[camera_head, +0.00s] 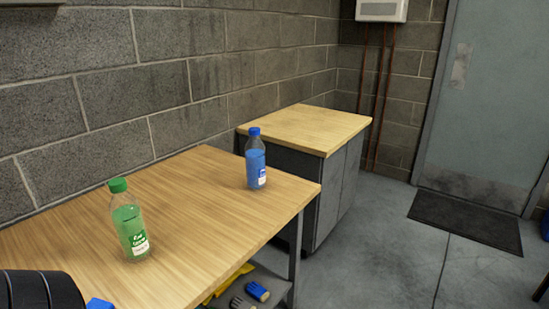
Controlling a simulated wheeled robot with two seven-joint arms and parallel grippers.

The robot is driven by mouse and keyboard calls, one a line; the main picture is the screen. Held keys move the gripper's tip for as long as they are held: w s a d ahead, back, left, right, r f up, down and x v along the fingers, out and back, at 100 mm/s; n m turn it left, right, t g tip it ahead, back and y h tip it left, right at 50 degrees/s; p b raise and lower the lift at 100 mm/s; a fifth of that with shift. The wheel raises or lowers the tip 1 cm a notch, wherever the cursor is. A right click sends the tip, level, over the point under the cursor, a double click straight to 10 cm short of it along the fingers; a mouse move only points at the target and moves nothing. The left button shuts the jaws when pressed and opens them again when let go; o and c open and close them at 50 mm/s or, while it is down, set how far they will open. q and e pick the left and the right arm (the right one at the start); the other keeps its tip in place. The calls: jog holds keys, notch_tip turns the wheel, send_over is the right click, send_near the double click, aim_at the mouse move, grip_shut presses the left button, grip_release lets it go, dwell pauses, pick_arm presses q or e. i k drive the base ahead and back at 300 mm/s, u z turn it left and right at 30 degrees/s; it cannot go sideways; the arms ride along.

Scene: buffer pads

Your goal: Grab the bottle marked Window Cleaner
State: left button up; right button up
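A clear bottle with blue liquid and a blue cap (255,160) stands upright near the far right corner of the wooden table (195,205). Its small white label is too small to read. A second bottle, with green liquid and a green cap (129,222), stands upright on the same table, nearer and to the left. Its label is partly white, and its small print is not clearly legible. The two bottles stand well apart. Neither of my grippers shows in the head view.
A black ribbed round thing (40,290) and part of a blue thing (99,304) are at the lower left. Gloves (257,291) lie on a shelf below the table. A wood-topped cabinet (305,130) stands beyond. The tabletop between the bottles is clear. A dark mat (465,218) lies by the door.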

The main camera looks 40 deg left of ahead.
aim_at(255, 152)
jog(key=i, duration=2.85)
jog(key=u, duration=3.9)
